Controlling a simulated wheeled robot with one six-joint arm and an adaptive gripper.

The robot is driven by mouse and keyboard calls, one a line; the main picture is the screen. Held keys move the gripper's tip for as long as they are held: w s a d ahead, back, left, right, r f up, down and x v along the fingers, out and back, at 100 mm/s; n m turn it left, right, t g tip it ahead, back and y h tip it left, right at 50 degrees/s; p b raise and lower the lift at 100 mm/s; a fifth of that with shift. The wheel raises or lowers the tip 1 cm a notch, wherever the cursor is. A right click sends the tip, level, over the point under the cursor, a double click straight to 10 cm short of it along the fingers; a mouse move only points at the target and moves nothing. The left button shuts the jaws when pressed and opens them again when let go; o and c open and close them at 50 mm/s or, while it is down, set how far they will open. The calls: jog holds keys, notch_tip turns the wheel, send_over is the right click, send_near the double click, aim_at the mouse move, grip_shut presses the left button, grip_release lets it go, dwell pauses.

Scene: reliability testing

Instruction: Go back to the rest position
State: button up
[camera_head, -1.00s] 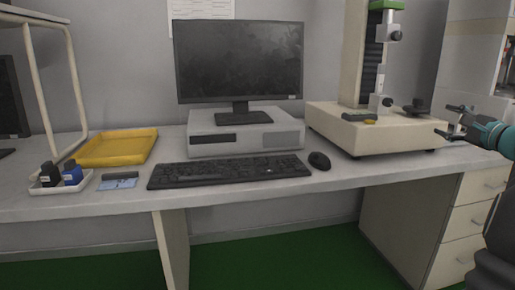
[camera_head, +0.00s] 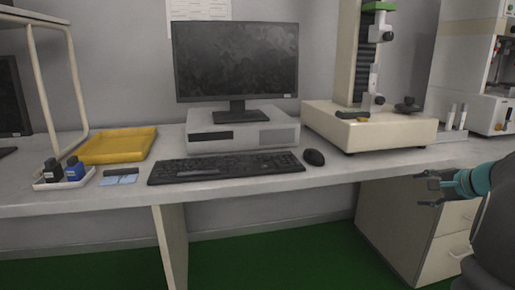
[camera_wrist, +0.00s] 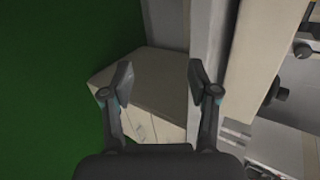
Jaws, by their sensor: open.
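My gripper (camera_head: 430,190) is at the right of the head view, in front of the desk's front edge and the drawer cabinet (camera_head: 447,240). In the wrist view my gripper (camera_wrist: 159,85) has its two fingers spread wide, with nothing between them. The cabinet, the desk edge and the green floor show beyond the fingers. No object is held.
The desk (camera_head: 330,180) carries a test stand (camera_head: 375,130), a monitor (camera_head: 236,60), a keyboard (camera_head: 225,168), a mouse (camera_head: 313,157), a yellow tray (camera_head: 118,146) and a white tray with small bottles (camera_head: 64,180). Green floor (camera_head: 275,255) lies open in front.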

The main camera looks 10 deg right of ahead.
jog(key=s+a+f+n+g, duration=0.35)
jog(key=s+a, duration=0.25)
jog(key=a, duration=0.5)
jog(key=s+a+f+n+g, duration=0.3)
jog(key=s+a+f+n, duration=0.15)
jog(key=a, duration=0.55)
jog(key=s+a+n+p, duration=0.1)
jog(key=s+a+n, duration=0.3)
jog(key=s+a, duration=0.2)
jog(key=s+a+r+n+t+h+p, duration=0.1)
jog(key=s+a+n, duration=0.4)
jog(key=a, duration=0.6)
jog(key=shift+s+r+n+h, duration=0.2)
jog(key=shift+s+n+h, duration=0.1)
jog(key=shift+s, duration=0.65)
